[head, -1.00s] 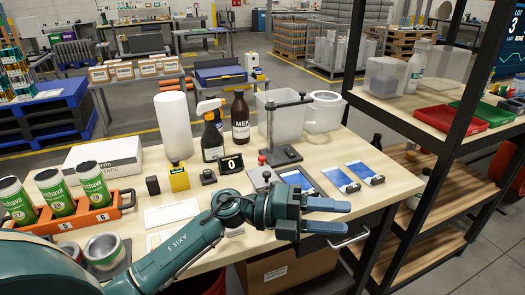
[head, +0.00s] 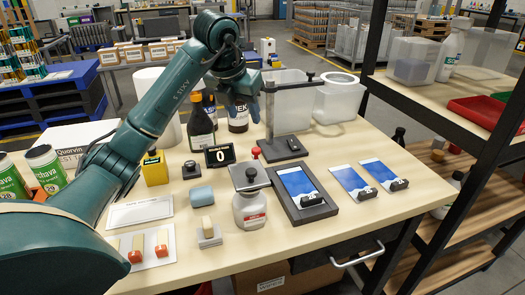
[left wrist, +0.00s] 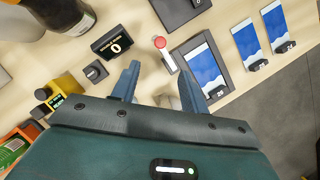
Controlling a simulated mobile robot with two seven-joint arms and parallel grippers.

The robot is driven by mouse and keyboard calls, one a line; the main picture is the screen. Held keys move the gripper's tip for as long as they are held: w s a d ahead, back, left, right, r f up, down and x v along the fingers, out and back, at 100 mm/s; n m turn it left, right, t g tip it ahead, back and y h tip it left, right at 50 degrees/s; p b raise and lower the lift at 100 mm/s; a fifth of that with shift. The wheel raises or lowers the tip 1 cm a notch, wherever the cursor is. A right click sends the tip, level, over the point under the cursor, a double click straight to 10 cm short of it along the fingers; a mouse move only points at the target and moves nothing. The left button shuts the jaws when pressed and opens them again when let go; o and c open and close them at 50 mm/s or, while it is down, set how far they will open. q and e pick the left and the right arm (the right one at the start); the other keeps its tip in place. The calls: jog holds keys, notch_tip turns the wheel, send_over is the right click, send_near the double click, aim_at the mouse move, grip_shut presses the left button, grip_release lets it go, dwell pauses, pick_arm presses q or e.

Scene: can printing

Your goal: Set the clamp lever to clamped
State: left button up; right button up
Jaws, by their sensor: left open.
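The clamp lever, a short stem with a red knob (head: 256,153), stands at the rear left of the dark fixture frame (head: 325,212) that holds a blue-and-white card (head: 299,184). In the left wrist view, the red knob (left wrist: 160,42) and its pale stem lie just beyond the fingertips, left of the framed card (left wrist: 203,65). My left gripper (head: 243,106) is raised above the back of the table, with its blue fingers pointing down. It is open and empty, and its fingers (left wrist: 158,72) are apart from the lever. My right gripper is out of view.
A post stand (head: 283,146) rises behind the fixture. Dark bottles (head: 201,128), a small "0" display (head: 220,155) and a white jar (head: 250,208) stand nearby. Two loose cards (head: 349,180) lie to the right. The front right of the table is clear.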

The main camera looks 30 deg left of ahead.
aim_at(256, 149)
pick_arm(q)
jog(key=x, duration=1.3)
jog(key=shift+s+p, duration=0.15)
jog(key=shift+p, duration=0.2)
grip_shut()
